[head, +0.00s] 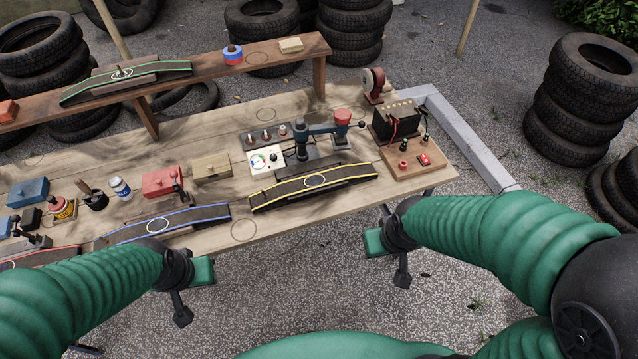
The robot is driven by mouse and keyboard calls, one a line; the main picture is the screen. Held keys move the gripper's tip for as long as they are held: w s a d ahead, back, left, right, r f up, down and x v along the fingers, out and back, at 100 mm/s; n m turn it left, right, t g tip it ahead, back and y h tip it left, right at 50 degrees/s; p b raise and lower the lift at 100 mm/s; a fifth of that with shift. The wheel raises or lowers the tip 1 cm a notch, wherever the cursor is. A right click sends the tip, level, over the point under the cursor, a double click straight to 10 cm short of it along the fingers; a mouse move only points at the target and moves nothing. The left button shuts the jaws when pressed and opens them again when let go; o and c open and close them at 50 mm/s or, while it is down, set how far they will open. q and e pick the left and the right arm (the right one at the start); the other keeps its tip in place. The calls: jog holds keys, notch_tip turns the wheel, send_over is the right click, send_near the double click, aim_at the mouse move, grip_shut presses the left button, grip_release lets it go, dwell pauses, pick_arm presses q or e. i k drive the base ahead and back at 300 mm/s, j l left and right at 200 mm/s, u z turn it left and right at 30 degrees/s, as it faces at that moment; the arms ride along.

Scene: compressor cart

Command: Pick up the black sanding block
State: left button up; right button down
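A small black block (31,218), which looks like the sanding block, sits near the left end of the wooden workbench (225,110). It is just in front of a blue box (28,192) and is small in the view. My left gripper (191,293) hangs in front of the bench's near edge, to the right of the block and apart from it. My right gripper (388,262) hangs off the near edge further right, far from the block. Nothing shows held in either gripper. The jaws are too unclear to tell whether they are open.
Curved strips edged in blue (165,222) and yellow (312,187) lie along the bench front. A red box (164,182), a tan box (211,167), a dark cup (95,199) and a white jar (120,187) stand behind. A raised shelf (215,66) runs along the back. Tyre stacks (585,95) surround the bench.

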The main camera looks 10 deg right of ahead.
aim_at(31, 218)
jog(key=u, duration=1.65)
jog(key=i+j, duration=0.6)
jog(key=i, duration=0.15)
jog(key=i+j, duration=1.25)
jog(key=i, duration=0.2)
